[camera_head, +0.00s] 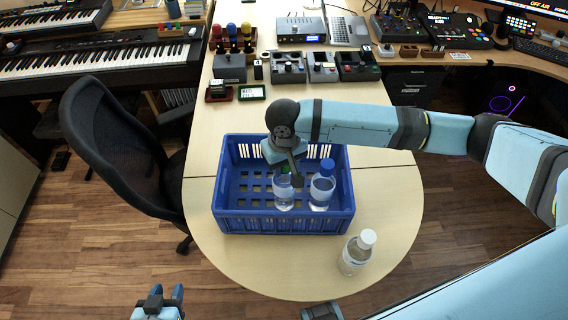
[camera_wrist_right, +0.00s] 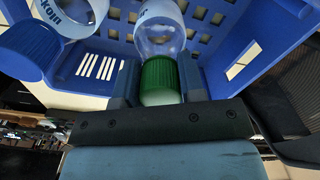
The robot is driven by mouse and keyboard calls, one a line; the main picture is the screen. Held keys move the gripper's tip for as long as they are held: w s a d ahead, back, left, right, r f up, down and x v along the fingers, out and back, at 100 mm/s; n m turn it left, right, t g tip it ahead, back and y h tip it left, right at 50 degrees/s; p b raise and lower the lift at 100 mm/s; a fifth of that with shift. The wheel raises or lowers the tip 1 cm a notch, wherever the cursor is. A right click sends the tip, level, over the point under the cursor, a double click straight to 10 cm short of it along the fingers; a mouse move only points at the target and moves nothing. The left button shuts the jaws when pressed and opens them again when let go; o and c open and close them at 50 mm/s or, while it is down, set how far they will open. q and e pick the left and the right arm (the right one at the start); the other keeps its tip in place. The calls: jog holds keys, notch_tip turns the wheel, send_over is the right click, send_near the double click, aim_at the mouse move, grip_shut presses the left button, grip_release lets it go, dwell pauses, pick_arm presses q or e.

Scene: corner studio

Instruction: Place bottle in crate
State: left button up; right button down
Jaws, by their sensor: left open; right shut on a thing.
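The blue crate (camera_head: 240,222) stands on the table in the head view. My right gripper (camera_head: 290,170) reaches into it and is shut on the green cap of a clear bottle (camera_head: 283,194). That bottle is upright inside the crate; I cannot tell whether it touches the floor. In the right wrist view its green cap (camera_wrist_right: 160,78) sits between the fingers. A blue-capped bottle (camera_head: 322,190) stands in the crate just to the right. A white-capped bottle (camera_head: 356,255) stands on the table outside the crate, front right. My left gripper (camera_head: 165,295) is open and empty at the lower left.
The pale table (camera_head: 290,275) has free room in front of the crate. Small control boxes (camera_head: 290,67) and other gear stand behind it. A black chair (camera_head: 115,145) is close to the table's left edge. My right arm crosses above the table from the right.

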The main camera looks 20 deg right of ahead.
jog(key=shift+f, duration=0.1)
jog(key=c, duration=0.7)
grip_release()
jog(key=shift+f, duration=0.1)
notch_tip(320, 180, up, 12)
jog(key=shift+r, duration=0.15)
